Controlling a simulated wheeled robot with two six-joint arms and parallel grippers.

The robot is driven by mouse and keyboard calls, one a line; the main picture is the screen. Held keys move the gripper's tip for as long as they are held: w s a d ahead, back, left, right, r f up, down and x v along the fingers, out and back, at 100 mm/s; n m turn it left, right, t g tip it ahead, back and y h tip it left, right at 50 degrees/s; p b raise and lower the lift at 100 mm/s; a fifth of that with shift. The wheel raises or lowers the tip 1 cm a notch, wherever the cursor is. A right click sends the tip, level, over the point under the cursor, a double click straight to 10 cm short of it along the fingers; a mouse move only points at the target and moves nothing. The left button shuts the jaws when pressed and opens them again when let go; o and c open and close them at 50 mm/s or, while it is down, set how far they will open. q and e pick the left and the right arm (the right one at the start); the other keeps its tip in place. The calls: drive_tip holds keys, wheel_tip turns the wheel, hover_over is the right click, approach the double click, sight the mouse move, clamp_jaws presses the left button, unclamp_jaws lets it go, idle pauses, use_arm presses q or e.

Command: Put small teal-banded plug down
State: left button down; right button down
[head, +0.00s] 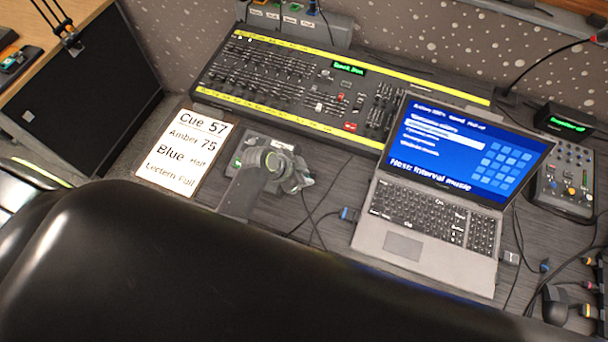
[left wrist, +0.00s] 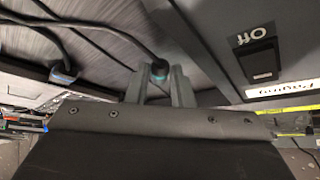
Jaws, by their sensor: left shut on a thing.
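My left gripper (head: 292,180) reaches over the desk, just in front of a dark switch box (head: 252,139). In the left wrist view its fingers (left wrist: 160,88) are shut on the small teal-banded plug (left wrist: 159,70). A dark cable runs from the plug away across the desk. The plug is mostly hidden by the gripper in the head view. I cannot tell whether it touches the desk. The switch box also shows in the left wrist view (left wrist: 222,62), right of the fingers, with a rocker switch marked Off. My right gripper is not in view.
A cue card (head: 185,153) lies left of the gripper. A laptop (head: 426,240) stands to the right, with a blue-banded plug (head: 348,214) at its left edge. The fader desk (head: 285,92) is behind. Loose cables cross the wood between gripper and laptop.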

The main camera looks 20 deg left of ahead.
use_arm(q)
drive_tip(key=shift+f, duration=0.25)
drive_tip(key=shift+f, duration=0.4)
drive_tip(key=c, duration=1.3)
unclamp_jaws()
drive_tip(key=shift+r, duration=0.15)
drive_tip(key=shift+r, duration=0.25)
drive_tip(key=shift+s+a+r, duration=0.1)
drive_tip(key=shift+a+r, duration=0.05)
drive_tip(key=shift+r, duration=0.1)
drive_tip(key=v, duration=1.1)
drive_tip(key=shift+s+a+r, duration=0.1)
drive_tip(key=shift+r, duration=0.1)
